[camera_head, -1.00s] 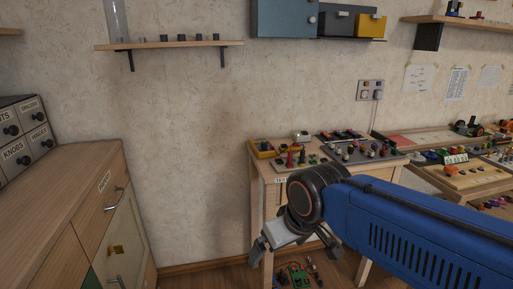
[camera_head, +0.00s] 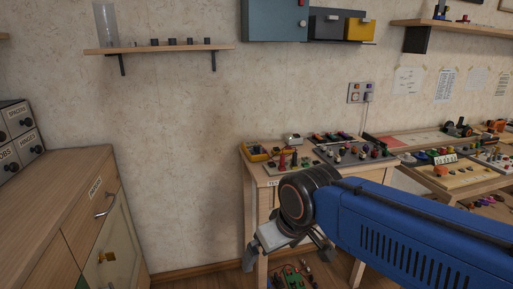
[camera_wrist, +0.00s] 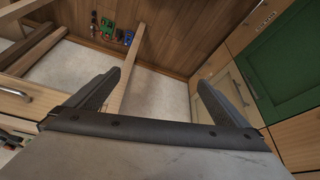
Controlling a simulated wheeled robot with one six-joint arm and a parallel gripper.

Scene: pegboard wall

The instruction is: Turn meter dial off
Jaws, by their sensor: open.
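A small yellow item with a dark face (camera_head: 256,153) lies at the left end of the wooden worktable (camera_head: 262,176); it may be the meter, but it is too small to tell, and no dial setting can be read. My gripper (camera_head: 287,256) hangs low in front of the worktable, below its top and well apart from the yellow item. In the wrist view my gripper (camera_wrist: 159,80) has its two fingers spread wide with nothing between them. The wrist view looks down at the floor and shows no meter.
A grey panel of knobs (camera_head: 354,153) and small parts crowd the worktable. A wooden cabinet (camera_head: 62,197) stands at the left. A wall shelf (camera_head: 165,47) and coloured boxes (camera_head: 340,26) are above. Green parts (camera_head: 290,274) lie beneath the worktable. Bare wall lies between cabinet and table.

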